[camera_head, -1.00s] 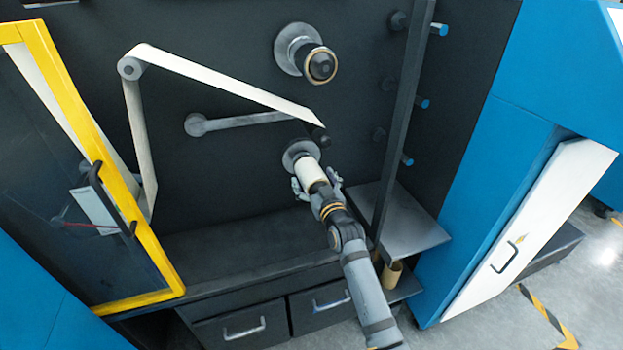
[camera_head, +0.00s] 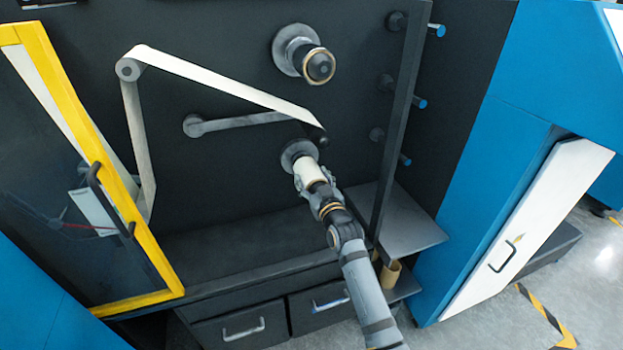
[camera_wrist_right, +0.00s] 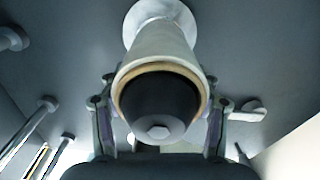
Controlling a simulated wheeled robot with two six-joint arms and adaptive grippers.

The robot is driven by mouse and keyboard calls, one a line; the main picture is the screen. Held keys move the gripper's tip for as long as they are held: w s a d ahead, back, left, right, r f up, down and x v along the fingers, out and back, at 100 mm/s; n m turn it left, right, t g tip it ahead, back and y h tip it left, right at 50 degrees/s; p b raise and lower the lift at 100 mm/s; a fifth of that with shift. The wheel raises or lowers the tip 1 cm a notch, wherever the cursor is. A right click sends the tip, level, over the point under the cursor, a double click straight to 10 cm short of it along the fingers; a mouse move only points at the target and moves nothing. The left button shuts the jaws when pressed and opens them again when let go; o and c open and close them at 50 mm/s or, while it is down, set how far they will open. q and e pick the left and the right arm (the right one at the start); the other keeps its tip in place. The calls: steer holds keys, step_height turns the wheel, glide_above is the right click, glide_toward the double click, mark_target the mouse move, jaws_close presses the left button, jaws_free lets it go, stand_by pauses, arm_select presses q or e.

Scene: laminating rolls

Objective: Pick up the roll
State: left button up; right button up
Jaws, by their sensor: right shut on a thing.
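The roll (camera_head: 308,171) is a pale cream cylinder on the lower spindle of the dark machine panel. A grey round flange (camera_head: 297,153) sits behind it. In the right wrist view the roll (camera_wrist_right: 160,52) points toward the camera, with a brown core rim around a dark spindle end (camera_wrist_right: 158,105). My right gripper (camera_head: 315,184) is shut on the roll, with one finger on each side of it; the fingers also show in the wrist view (camera_wrist_right: 158,120). The roll is still around the spindle. My left gripper is not in view.
An upper spindle (camera_head: 318,66) sticks out above. A white web (camera_head: 220,85) runs over a guide roller at left. A dark upright post (camera_head: 400,125) and a grey shelf (camera_head: 408,232) stand to the right. A yellow-framed door (camera_head: 112,180) is open at left.

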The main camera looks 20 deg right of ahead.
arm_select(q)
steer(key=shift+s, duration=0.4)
arm_select(e)
steer(key=s, duration=1.7)
steer(key=shift+s+d, duration=0.3)
steer(key=shift+s, duration=0.1)
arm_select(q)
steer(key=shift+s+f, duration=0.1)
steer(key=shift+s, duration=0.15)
